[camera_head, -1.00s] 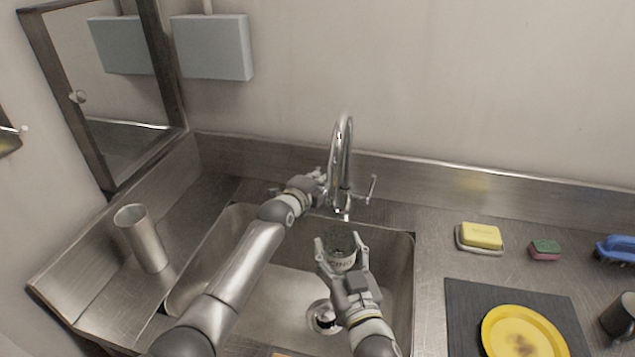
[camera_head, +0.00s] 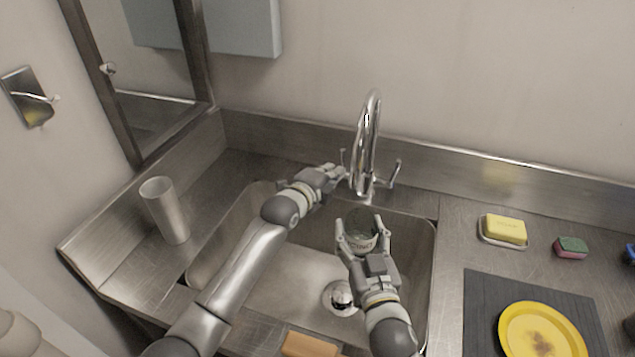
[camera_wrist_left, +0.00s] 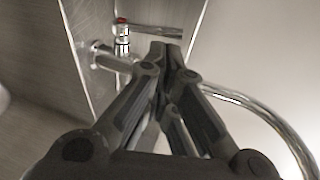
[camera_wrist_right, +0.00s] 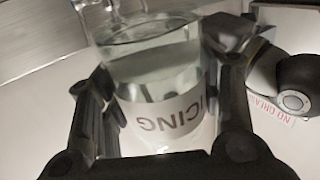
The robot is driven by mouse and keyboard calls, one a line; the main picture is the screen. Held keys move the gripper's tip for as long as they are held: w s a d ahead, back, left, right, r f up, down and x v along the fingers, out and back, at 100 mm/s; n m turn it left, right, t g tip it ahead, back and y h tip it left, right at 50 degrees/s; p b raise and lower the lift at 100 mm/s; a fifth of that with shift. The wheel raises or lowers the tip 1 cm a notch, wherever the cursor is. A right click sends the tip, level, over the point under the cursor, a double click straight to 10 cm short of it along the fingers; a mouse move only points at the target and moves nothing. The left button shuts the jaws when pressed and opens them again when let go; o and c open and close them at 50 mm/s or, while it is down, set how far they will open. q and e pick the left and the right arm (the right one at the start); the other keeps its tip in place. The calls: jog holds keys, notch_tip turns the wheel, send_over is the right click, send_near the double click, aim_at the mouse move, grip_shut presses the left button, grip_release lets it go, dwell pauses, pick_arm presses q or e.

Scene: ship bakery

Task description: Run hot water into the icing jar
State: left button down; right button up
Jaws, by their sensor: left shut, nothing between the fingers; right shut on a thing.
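The glass icing jar (camera_head: 362,228), with a white ICING label, is held over the sink by my right gripper (camera_head: 358,238). In the right wrist view the jar (camera_wrist_right: 155,70) is clear above its label; a line inside looks like a liquid surface. The chrome tap (camera_head: 367,135) arches behind the jar. I cannot tell whether water runs from it. My left gripper (camera_head: 340,172) is shut and empty beside the tap's left lever (camera_head: 343,158). In the left wrist view a red-marked lever (camera_wrist_left: 122,30) lies just beyond the closed fingertips; contact is unclear.
The steel sink basin (camera_head: 285,275) has a drain (camera_head: 340,297) below the jar. A metal cup (camera_head: 165,210) stands left. Yellow soap (camera_head: 505,229), a sponge (camera_head: 571,247) and a yellow plate (camera_head: 515,335) on a dark mat (camera_head: 480,300) lie right.

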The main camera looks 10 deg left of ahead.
pick_arm(q)
jog(key=v, duration=0.7)
jog(key=shift+s, duration=0.15)
pick_arm(e)
jog(key=shift+r, duration=0.1)
pick_arm(q)
jog(key=shift+a+r, duration=0.1)
